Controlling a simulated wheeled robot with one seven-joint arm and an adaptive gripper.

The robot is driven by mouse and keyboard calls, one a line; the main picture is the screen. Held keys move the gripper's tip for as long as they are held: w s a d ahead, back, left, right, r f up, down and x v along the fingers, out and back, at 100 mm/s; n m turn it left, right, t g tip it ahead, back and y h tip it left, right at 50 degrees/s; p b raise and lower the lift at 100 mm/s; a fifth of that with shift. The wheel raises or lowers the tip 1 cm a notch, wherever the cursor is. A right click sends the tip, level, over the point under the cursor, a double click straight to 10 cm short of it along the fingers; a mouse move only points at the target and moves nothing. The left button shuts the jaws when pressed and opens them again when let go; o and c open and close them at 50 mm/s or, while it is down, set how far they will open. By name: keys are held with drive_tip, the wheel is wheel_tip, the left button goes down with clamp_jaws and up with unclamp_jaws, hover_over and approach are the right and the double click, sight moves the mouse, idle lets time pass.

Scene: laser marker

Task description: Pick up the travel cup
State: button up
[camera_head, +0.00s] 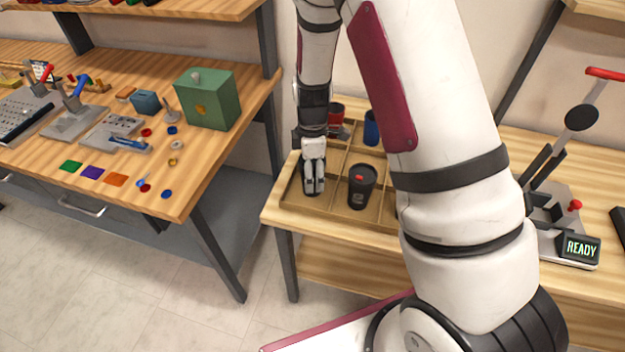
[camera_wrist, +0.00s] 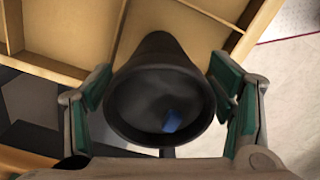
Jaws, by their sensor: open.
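In the wrist view, a dark, open-mouthed cup (camera_wrist: 150,60) stands between my fingers, its round rim facing the camera. A small blue patch shows inside it; I cannot tell what it is. My gripper (camera_wrist: 160,105) is open, with one green-padded finger on each side of the cup and gaps visible. In the head view, my gripper (camera_head: 313,185) points down into the front left compartment of the wooden tray (camera_head: 280,203) and mostly hides this cup. A black cup with a red spot on top and a pale mark (camera_head: 361,189) stands in the compartment to the right.
Behind in the tray are a red cup (camera_head: 336,114) and a blue cup (camera_head: 372,128). Low tray dividers run close to my gripper. My arm hides the tray's right side. A machine with a READY display (camera_head: 581,248) stands right; a workbench (camera_head: 215,155) stands left.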

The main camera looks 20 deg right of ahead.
drive_tip(key=c, duration=0.8)
drive_tip(key=shift+r, duration=0.15)
drive_tip(key=shift+c, duration=0.2)
